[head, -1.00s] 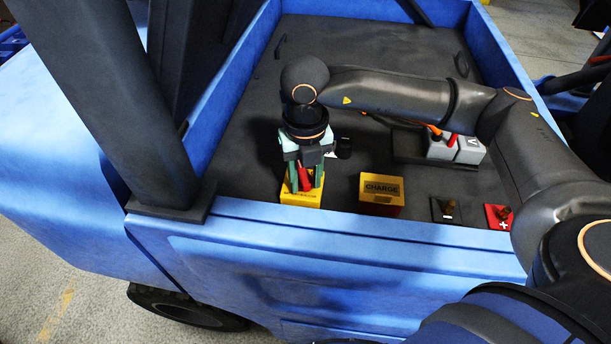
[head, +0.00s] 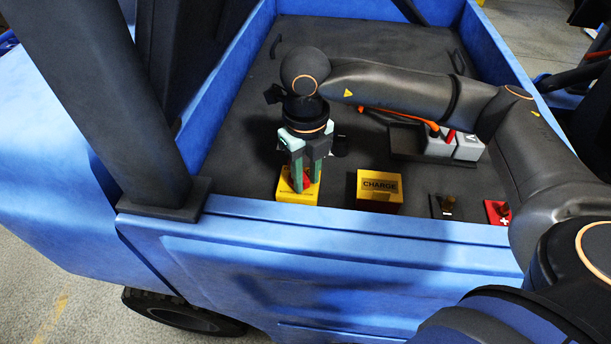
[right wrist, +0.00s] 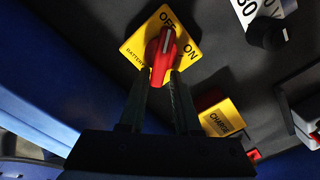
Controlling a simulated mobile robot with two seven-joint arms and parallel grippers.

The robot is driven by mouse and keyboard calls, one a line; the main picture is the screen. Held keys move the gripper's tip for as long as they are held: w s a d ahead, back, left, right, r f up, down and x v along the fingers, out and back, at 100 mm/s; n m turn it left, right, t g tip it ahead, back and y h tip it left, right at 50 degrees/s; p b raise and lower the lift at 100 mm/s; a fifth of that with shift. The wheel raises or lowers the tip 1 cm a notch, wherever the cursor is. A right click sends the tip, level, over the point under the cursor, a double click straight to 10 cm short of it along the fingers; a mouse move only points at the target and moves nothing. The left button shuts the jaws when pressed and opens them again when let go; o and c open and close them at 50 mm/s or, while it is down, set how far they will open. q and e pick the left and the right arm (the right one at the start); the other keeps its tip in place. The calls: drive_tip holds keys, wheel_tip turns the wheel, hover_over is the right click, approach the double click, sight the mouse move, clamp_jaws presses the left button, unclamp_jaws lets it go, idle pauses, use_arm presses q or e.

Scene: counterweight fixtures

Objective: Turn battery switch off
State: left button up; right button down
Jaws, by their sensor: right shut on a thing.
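The battery switch is a yellow box (head: 284,196) near the front edge of the blue vehicle's dark bed, left of centre. Its red knob (right wrist: 163,57) shows in the right wrist view on a yellow plate (right wrist: 135,47) marked OFF and ON. The knob's pale line points up to the OFF side of the plate, close to the OFF word. My right gripper (head: 302,186) comes down from above and is shut on the knob, one finger on each side. In the head view the fingers hide most of the knob. My left gripper is not in view.
A yellow CHARGE box (head: 380,190) stands right of the switch. Farther right are a black terminal (head: 443,207) and a red plus terminal (head: 497,212). Grey connectors (head: 467,148) with an orange cable lie behind. A dark post (head: 110,100) rises at left.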

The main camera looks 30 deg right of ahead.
drive_tip(key=shift+w+r, duration=0.15)
drive_tip(key=shift+w, duration=0.1)
drive_tip(key=shift+n+b, duration=0.45)
drive_tip(key=shift+n, duration=0.15)
drive_tip(key=shift+w+d, duration=0.1)
drive_tip(key=shift+n, duration=0.3)
drive_tip(key=c, duration=0.8)
unclamp_jaws()
drive_tip(key=shift+o, duration=0.8)
